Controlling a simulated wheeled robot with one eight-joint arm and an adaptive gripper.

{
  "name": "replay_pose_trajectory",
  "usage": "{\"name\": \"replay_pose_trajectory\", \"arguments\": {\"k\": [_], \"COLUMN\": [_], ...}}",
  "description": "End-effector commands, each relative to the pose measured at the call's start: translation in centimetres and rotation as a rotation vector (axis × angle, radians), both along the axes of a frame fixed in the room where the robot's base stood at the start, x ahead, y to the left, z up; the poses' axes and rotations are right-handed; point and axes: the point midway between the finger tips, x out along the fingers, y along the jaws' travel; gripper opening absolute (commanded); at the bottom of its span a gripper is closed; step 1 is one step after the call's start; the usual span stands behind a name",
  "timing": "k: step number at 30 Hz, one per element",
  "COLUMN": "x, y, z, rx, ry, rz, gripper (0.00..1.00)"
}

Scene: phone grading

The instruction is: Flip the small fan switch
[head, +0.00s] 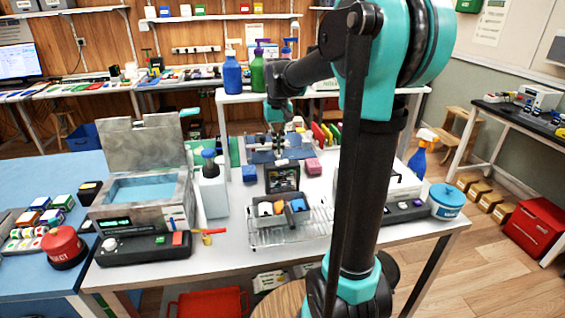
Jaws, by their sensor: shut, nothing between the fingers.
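My gripper (277,143) is small in the head view, pointing down over the back middle of the white table. It is shut and holds nothing. A small dark square unit (282,178) stands just in front of and below it, and may be the small fan. A switch cannot be made out on it at this size. The gap between my fingertips and this unit is hard to judge.
A wire rack with a grey bin (293,212) stands in front of the dark unit. A grey open-lidded machine (143,205) and a white bottle (213,192) are to the left. My arm hides the table's right-middle part.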

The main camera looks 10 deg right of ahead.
Motion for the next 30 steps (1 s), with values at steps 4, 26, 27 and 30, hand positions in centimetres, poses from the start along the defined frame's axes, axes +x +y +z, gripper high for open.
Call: {"name": "replay_pose_trajectory", "arguments": {"k": [4,26,27,30], "x": [0.0,0.0,0.0,0.0], "y": [0.0,0.0,0.0,0.0], "z": [1.1,3.5,3.5,3.5], "rx": [0.0,0.0,0.0,0.0], "ry": [0.0,0.0,0.0,0.0], "rz": [0.0,0.0,0.0,0.0], "gripper": [0.0,0.0,0.0,0.0]}}
